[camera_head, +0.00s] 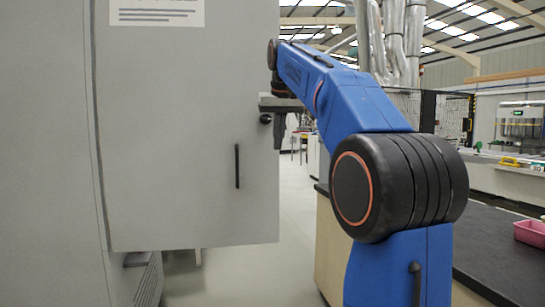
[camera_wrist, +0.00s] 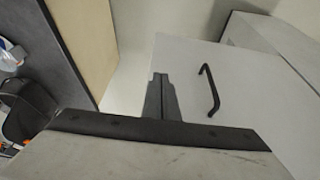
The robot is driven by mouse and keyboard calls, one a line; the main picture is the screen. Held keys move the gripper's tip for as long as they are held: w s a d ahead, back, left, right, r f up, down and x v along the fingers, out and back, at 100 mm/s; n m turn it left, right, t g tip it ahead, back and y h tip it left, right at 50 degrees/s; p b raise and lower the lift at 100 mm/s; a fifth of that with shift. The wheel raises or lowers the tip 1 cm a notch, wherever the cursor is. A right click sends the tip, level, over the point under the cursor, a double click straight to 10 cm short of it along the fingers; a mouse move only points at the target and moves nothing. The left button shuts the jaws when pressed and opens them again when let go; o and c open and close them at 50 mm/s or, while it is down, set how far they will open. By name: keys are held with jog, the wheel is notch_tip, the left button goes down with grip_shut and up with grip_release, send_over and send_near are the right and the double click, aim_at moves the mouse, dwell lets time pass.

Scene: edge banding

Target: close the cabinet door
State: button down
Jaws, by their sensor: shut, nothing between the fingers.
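The grey cabinet door (camera_head: 180,190) fills the left-middle of the head view, joined on its left to the grey cabinet (camera_head: 50,180). It stands ajar, its free edge toward my arm. A black bar handle (camera_head: 237,166) is on its face and also shows in the wrist view (camera_wrist: 209,90). My gripper (camera_head: 278,146) is at the door's right edge, a little above the handle's height. In the wrist view my gripper (camera_wrist: 160,76) has its fingers together, left of the handle and near the door's free edge. I cannot tell whether they touch the door.
A dark-topped bench (camera_head: 490,250) with a pink bin (camera_head: 530,232) stands to the right. Clear floor (camera_head: 225,275) lies between the door and the bench. A paper notice (camera_head: 157,12) is on the upper door. Silver ducts (camera_head: 392,40) hang behind my arm.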

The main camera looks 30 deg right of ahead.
aim_at(274, 164)
jog(key=x, duration=0.5)
jog(key=w+x, duration=0.1)
jog(key=x, duration=0.4)
jog(key=shift+d, duration=0.15)
jog(key=shift+w+d+r, duration=0.1)
jog(key=shift+w+d, duration=0.15)
jog(key=shift+w, duration=0.35)
jog(key=shift+w+d, duration=0.2)
jog(key=shift+w, duration=0.4)
